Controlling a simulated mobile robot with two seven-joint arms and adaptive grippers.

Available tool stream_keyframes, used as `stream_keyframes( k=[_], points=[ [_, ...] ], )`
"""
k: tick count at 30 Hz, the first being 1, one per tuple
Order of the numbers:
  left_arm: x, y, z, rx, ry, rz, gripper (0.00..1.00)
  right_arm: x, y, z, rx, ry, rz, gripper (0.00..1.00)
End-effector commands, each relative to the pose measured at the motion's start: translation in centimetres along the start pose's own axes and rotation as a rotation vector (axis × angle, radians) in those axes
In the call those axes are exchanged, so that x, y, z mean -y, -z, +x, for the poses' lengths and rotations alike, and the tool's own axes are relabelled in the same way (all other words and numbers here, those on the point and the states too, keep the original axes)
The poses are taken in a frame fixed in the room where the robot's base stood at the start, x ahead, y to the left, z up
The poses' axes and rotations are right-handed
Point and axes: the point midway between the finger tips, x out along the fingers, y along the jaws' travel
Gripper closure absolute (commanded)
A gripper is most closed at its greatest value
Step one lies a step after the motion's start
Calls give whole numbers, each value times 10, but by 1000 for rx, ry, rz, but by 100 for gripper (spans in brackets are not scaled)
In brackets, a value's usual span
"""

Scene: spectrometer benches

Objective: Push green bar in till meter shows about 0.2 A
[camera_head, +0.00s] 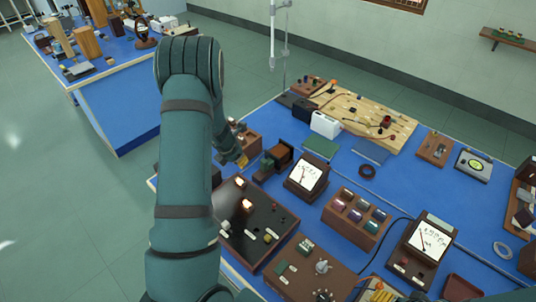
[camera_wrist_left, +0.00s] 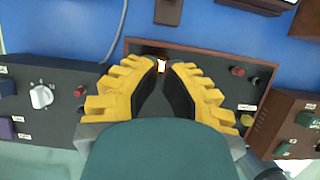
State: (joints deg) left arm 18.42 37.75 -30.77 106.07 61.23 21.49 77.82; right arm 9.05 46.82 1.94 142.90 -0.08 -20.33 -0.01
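My left gripper (camera_wrist_left: 164,68) is above a dark panel box (camera_wrist_left: 205,62) in the left wrist view. Its yellow fingers stand a narrow gap apart, with nothing seen held. A small glowing lamp shows between the tips. In the head view my left arm hides most of this gripper. The dark box (camera_head: 240,247) with lit lamps also shows there. A white-faced meter (camera_head: 306,174) stands behind it, and another meter (camera_head: 430,241) is at the right. Their readings are too small to tell. A dark green piece (camera_head: 277,156) sits by a wooden block; I cannot tell whether it is the green bar.
A rack of coloured cylinders (camera_head: 356,216) stands between the meters. A brown control box (camera_head: 310,272) is in front. A wooden board with wires (camera_head: 370,117) lies at the back. Another blue bench (camera_head: 115,105) is at the far left. Small blue areas of tabletop are clear.

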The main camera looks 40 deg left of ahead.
Motion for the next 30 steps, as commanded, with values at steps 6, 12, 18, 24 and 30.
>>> stream_keyframes(
  k=[6, 12, 18, 24, 30],
  points=[
    [0, 1, 10, -2, 0, 1, 100, -1, -1, 2, 2, 0, 0, 47],
    [0, 2, 44, -3, 1, 2, 100, -3, -2, 6, 1, -1, 1, 47],
    [1, 2, 84, -3, 2, 1, 100, -4, -2, 10, 0, -1, 2, 47],
    [1, -16, 105, 0, -1, 8, 100, -2, -1, 3, 0, -1, 2, 47],
    [0, -33, 112, 0, -1, 4, 100, 1, 0, -2, 1, 0, 0, 47]
  ],
)
